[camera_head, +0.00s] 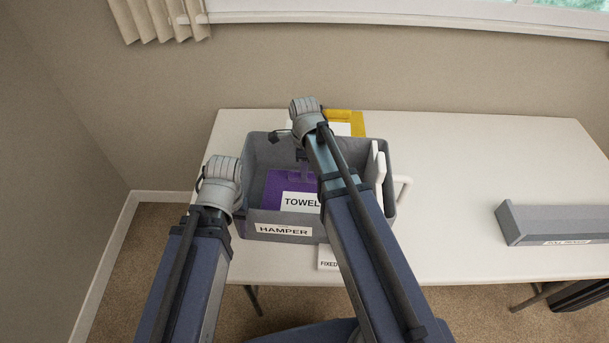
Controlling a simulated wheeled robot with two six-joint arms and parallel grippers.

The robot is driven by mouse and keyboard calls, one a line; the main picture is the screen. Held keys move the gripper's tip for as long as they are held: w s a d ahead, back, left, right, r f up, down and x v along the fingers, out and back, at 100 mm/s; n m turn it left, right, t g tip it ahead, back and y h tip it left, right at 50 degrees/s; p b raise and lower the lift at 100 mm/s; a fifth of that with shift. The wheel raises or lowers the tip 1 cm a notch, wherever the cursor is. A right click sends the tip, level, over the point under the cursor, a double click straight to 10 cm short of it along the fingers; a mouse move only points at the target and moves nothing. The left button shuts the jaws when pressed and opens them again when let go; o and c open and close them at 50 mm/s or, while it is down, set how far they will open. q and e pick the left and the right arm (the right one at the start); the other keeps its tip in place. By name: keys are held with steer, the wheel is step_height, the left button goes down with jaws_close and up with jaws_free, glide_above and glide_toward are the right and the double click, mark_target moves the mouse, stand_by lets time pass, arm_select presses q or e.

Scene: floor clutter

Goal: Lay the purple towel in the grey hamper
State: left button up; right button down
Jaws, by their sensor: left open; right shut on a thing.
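The grey hamper (268,217), labelled HAMPER, stands on the white table, open at the top. The purple towel (275,187), labelled TOWEL, is inside its walls. I cannot tell whether it rests on the hamper's floor. My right gripper (304,161) reaches down over the hamper and is shut on the towel's far part; my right forearm covers the hamper's middle right. My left gripper (222,178) is open at the hamper's left side, its fingers mostly hidden by its wrist.
A yellow item (356,123) lies behind the hamper. A white piece (379,168) with a handle is at the hamper's right side. A long grey box (555,222) lies at the table's right. A white label reading FIXED (328,264) is at the front edge. The table between is clear.

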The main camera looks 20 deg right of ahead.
steer(key=shift+f, duration=0.1)
steer(key=c, duration=0.7)
jaws_free()
steer(key=shift+o, duration=0.2)
